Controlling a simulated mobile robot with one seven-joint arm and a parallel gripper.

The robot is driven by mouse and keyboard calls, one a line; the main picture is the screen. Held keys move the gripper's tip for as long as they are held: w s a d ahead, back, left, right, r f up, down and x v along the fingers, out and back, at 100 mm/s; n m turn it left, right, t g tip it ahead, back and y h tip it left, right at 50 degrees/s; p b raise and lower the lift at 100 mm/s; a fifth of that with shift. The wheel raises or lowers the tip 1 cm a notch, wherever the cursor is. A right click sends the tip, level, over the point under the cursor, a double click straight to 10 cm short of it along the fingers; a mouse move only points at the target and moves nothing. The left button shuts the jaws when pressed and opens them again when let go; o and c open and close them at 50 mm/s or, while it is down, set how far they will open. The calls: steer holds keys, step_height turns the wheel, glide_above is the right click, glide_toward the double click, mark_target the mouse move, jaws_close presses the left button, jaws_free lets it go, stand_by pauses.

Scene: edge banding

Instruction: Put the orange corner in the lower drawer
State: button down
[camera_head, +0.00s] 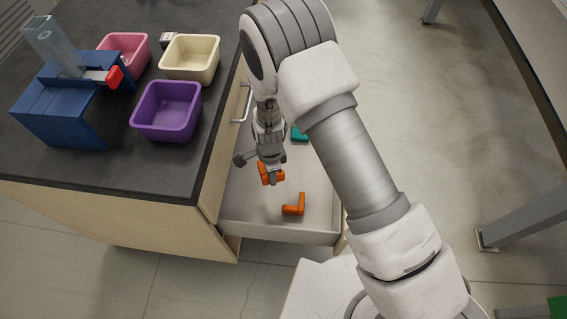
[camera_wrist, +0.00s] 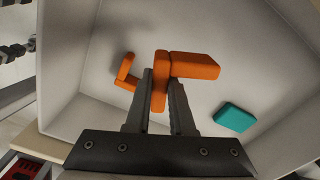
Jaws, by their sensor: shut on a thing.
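My gripper (camera_head: 269,165) is shut on an orange corner (camera_head: 273,177), an L-shaped piece, and holds it over the open drawer (camera_head: 240,212). In the wrist view the held corner (camera_wrist: 195,66) sits between the two fingers (camera_wrist: 160,82), with one leg reaching out to the right. A second orange corner (camera_head: 294,207) lies on the drawer floor near its front; it also shows in the wrist view (camera_wrist: 124,70). The open drawer is below a front with a metal handle (camera_head: 242,103). My arm hides part of the drawer.
A teal piece (camera_head: 299,135) lies in the drawer, partly hidden by my arm. On the dark countertop (camera_head: 60,170) stand purple (camera_head: 167,110), cream (camera_head: 190,57) and pink (camera_head: 125,48) bins and a blue device (camera_head: 60,110). Bare drawer floor lies around the loose pieces.

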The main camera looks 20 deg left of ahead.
steer(key=b, duration=0.3)
glide_above(301, 181)
step_height(301, 181, down, 8)
steer(key=shift+r, duration=0.2)
steer(key=shift+f+b, duration=0.85)
steer(key=shift+f, duration=1)
steer(key=shift+f, duration=0.2)
steer(key=c, duration=0.8)
jaws_free()
